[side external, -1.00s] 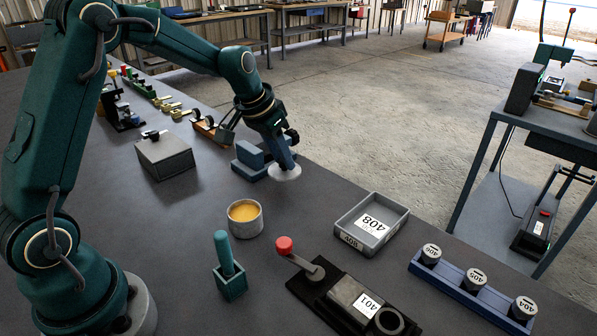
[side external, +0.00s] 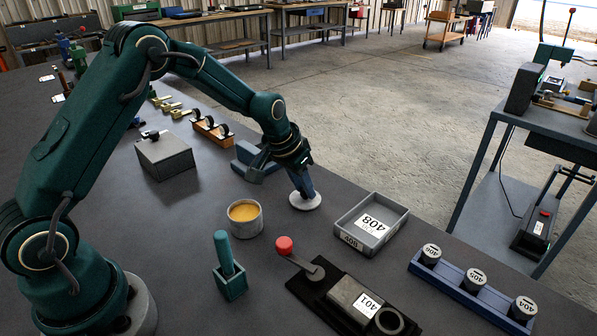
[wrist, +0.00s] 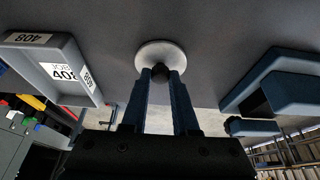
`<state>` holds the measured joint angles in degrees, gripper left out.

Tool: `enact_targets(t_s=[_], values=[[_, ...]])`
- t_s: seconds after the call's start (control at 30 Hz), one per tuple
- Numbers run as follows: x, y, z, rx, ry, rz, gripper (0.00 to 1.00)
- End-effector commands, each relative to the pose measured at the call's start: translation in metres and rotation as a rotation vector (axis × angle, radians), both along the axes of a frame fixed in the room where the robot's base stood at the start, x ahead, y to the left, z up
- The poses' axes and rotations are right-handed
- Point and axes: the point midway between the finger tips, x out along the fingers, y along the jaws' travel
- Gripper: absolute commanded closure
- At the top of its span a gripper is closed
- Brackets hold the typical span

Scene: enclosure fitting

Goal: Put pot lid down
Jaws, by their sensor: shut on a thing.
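The pot lid (side external: 305,203) is a pale grey disc with a dark knob. My gripper (side external: 303,190) is shut on its knob, fingers pointing down. The lid is at or just above the bench top, between the pot and the grey tray; I cannot tell whether it touches. In the wrist view the lid (wrist: 160,55) lies flat beyond the fingertips (wrist: 160,75), which close on the dark knob. The pot (side external: 245,217) is a grey round container with yellow-orange contents, uncovered, left of the lid.
A grey tray labelled 408 (side external: 350,238) stands right of the lid. A blue cradle-like block (side external: 252,172) is behind it. A teal holder with a handle (side external: 230,283), a red-knobbed lever fixture (side external: 300,262) and a blue rack (side external: 452,294) are nearer the front.

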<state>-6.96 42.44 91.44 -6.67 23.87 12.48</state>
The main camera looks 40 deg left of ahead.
Motion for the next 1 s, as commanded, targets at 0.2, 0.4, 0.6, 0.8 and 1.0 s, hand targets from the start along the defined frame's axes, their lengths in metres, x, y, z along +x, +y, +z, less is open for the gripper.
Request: enact_targets(t_s=[0.2,0.4,0.6,0.8,1.0], values=[[0.0,0.0,-0.003,0.0,0.001,0.0,0.42],[0.0,0.0,-0.003,0.0,0.001,0.0,0.42],[-0.001,0.0,0.005,0.0,-0.001,0.0,0.42],[-0.011,0.0,0.031,0.001,-0.005,0.0,0.42],[-0.026,0.0,0.067,0.001,-0.005,0.001,0.42]])
